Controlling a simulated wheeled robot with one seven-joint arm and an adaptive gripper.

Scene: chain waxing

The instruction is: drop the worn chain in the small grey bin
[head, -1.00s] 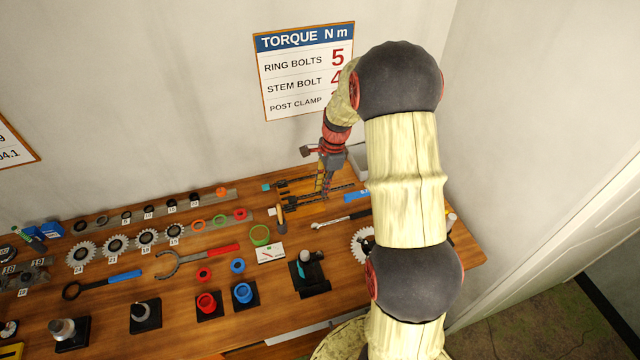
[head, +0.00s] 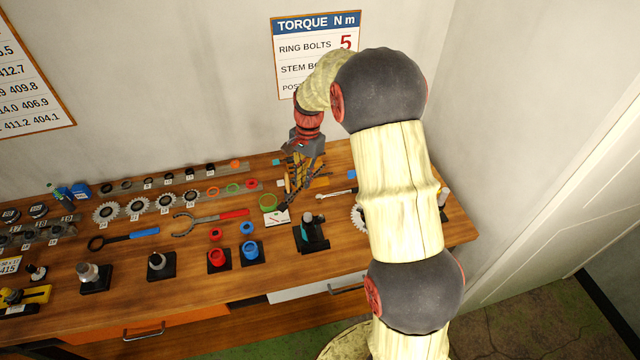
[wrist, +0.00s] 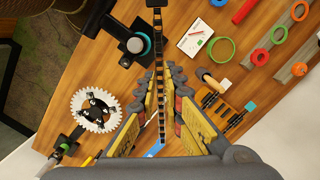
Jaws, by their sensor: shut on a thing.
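My gripper (head: 303,172) is above the back right part of the workbench, fingers pointing down. It is shut on a dark chain (wrist: 158,45). In the wrist view the chain runs as a thin strip between the yellow finger pads (wrist: 158,98) and on past the fingertips. In the head view the chain (head: 290,203) hangs below the fingers, over the bench near a white card; I cannot tell whether its lower end touches anything. How worn it is cannot be told. I cannot make out the small grey bin in either current view.
The wooden workbench (head: 190,315) is crowded. A toothed sprocket (wrist: 96,110) lies right of the stand in the head view.

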